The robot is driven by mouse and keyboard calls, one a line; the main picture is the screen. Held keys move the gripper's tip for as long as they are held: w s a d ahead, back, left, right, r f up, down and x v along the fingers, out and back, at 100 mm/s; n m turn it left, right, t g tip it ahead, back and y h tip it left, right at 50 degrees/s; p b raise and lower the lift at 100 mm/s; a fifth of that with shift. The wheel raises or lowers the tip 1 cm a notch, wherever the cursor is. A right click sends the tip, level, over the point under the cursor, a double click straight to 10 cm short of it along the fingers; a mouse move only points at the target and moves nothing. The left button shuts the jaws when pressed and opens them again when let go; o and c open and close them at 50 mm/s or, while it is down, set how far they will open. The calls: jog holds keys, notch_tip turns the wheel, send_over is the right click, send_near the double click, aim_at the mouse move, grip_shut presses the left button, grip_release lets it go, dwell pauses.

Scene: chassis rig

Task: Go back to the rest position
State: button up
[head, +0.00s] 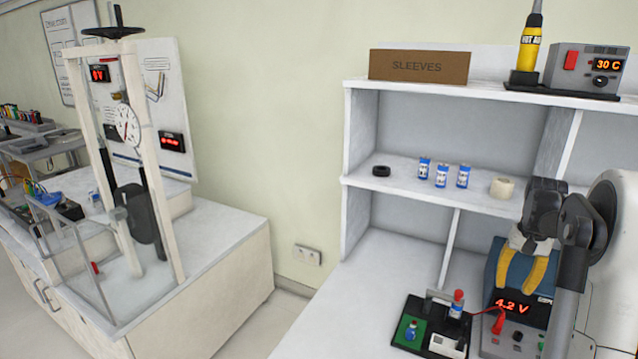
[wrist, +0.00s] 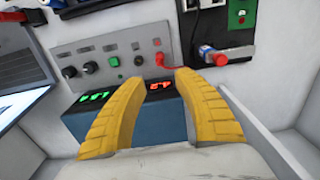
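My gripper (head: 517,284) has two yellow fingers and hangs in front of the blue power supply (head: 492,288), at the right of the head view. In the wrist view my gripper (wrist: 156,80) shows a clear gap between its fingers, with nothing held. Beyond the fingers is the power supply's front panel (wrist: 132,62), with a green and a red display and several knobs and plugs. In the head view, the red display reads 4.2 V. I cannot tell from the head view how far the fingers are from the supply.
A black fixture (head: 413,309) with a blue, red-topped cell (head: 457,303) stands left of the supply. Above, a shelf (head: 400,186) holds several blue cells, a black ring (head: 381,171) and a tape roll (head: 502,187). A press rig (head: 128,150) stands on the left bench.

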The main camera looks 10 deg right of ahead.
jog(key=s+a+r+n+t, duration=0.1)
jog(key=a+r, duration=0.3)
jog(key=a, duration=0.4)
jog(key=a+r+n+t+h, duration=0.1)
jog(key=a+r+n, duration=0.15)
jog(key=a, duration=0.65)
jog(key=s+a+r+n+t, duration=0.1)
jog(key=a+r, duration=0.3)
jog(key=a, duration=0.4)
jog(key=s+a+f+n+t, duration=0.1)
jog(key=s+a+t, duration=0.1)
jog(key=s+a, duration=0.4)
jog(key=s+a+f+n+t+y, duration=0.1)
jog(key=s+a+f+n+t, duration=0.1)
jog(key=s+a, duration=0.4)
jog(key=a, duration=0.5)
jog(key=shift+s+a+f, duration=0.2)
jog(key=shift+n, duration=0.25)
